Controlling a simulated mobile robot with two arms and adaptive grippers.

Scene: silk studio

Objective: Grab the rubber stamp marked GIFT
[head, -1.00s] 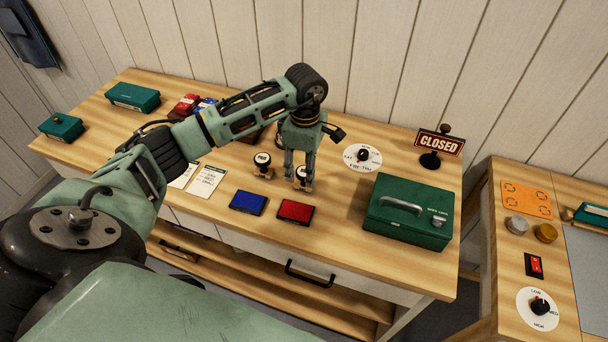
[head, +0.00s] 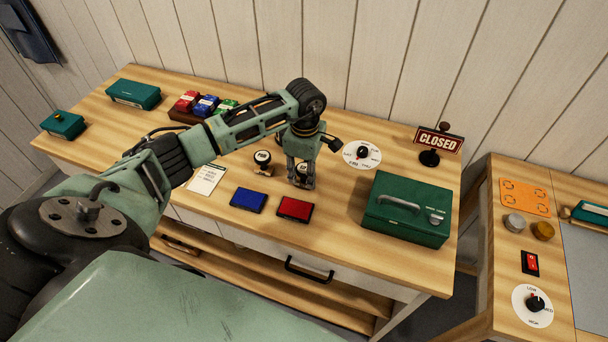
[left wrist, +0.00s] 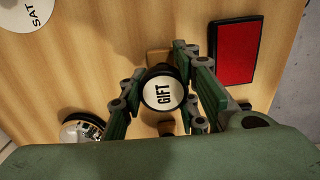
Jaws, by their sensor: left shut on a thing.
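The GIFT stamp (left wrist: 164,93) has a round white top with black lettering and a dark rim. In the left wrist view it sits between the two fingers of my left gripper (left wrist: 168,104). In the head view my left gripper (head: 302,181) reaches down over the bench and is shut on this stamp (head: 302,168), upright at the tabletop. I cannot tell whether its base touches the wood. A second stamp (head: 262,160) stands just to the left, and its top (left wrist: 82,132) shows at the lower left of the wrist view, partly hidden. My right gripper is not in view.
A blue ink pad (head: 249,201) and a red ink pad (head: 295,209) lie in front of the stamps. A green cash box (head: 408,215) stands to the right. A round dial (head: 370,155) and a CLOSED sign (head: 438,142) are behind. A card (head: 206,180) lies left.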

